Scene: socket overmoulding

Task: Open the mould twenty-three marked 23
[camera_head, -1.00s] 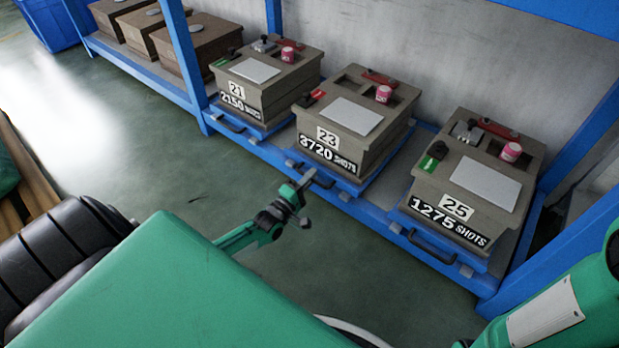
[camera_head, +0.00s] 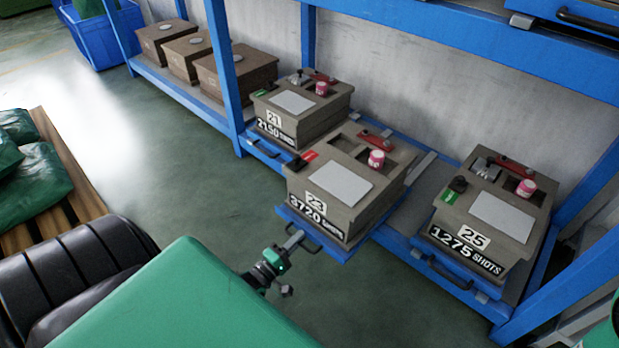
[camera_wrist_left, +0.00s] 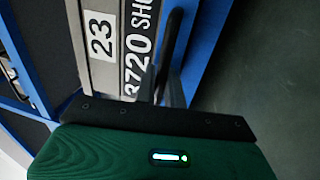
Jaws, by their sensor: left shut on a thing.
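Mould 23 (camera_head: 378,202) is a grey-brown box labelled "23" and "3720 SHOTS", with a pale plate, a pink-topped cup and red parts on top. It sits on a blue sliding tray (camera_head: 341,252), which sticks out from the shelf front. My left gripper (camera_head: 296,239) is shut on the tray's dark handle (camera_head: 312,247), below the label. In the left wrist view, the fingers (camera_wrist_left: 160,88) are at the handle (camera_wrist_left: 171,42), beside the sideways "23" label. My right gripper is out of view.
Mould 21 (camera_head: 325,118) stands to the left and mould 25 (camera_head: 530,216) to the right, both farther back on the blue rack (camera_head: 225,75). Brown boxes (camera_head: 240,75) stand farther left. Green floor (camera_head: 190,185) is open in front of the rack.

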